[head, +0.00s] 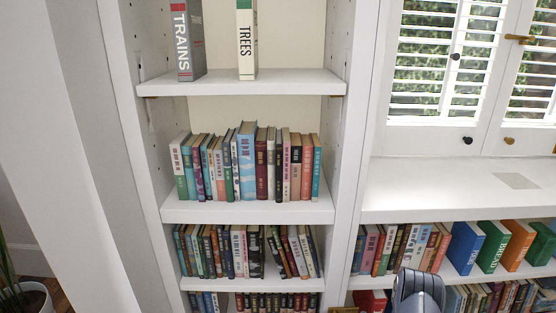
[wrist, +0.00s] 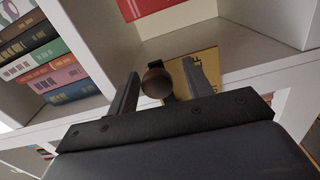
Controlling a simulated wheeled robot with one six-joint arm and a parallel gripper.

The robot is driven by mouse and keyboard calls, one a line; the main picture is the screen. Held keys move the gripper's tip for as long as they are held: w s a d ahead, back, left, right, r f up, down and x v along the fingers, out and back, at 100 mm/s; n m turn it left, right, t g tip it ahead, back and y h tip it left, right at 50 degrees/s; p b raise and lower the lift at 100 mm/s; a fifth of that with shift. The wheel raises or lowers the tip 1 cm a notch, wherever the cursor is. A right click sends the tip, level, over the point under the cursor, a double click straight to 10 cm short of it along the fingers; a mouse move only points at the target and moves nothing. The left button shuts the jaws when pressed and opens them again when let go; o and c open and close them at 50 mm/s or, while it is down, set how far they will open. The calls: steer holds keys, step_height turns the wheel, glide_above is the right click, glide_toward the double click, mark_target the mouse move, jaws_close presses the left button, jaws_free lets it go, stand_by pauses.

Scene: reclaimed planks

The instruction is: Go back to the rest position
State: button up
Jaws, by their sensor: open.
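My gripper (wrist: 160,85) shows in the wrist view, with its two dark fingers spread apart. A round dark brown knob-like thing (wrist: 156,83) appears between the fingers; I cannot tell whether it touches them. A yellow-gold panel or book (wrist: 207,66) with dark lettering lies behind the right finger. In the head view, a grey rounded part of my arm (head: 418,290) shows at the bottom right, in front of the low shelves. The fingers are not visible there.
A white bookcase (head: 240,212) holds several rows of books, with TRAINS (head: 187,40) and TREES (head: 246,40) on its upper shelf. A white counter (head: 440,185) runs under shuttered windows at right. Larger coloured books (head: 492,245) stand below it. A potted plant (head: 28,298) is at lower left.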

steer(key=shift+s+r, duration=0.1)
steer(key=shift+r, duration=0.1)
steer(key=s+p, duration=0.3)
steer(key=s, duration=0.8)
steer(key=shift+n, duration=0.3)
steer(key=w+b, duration=0.3)
steer(key=w, duration=0.8)
steer(key=shift+w+f, duration=0.1)
steer(key=shift+w, duration=0.05)
steer(key=shift+f+m, duration=0.45)
steer(key=shift+m, duration=0.35)
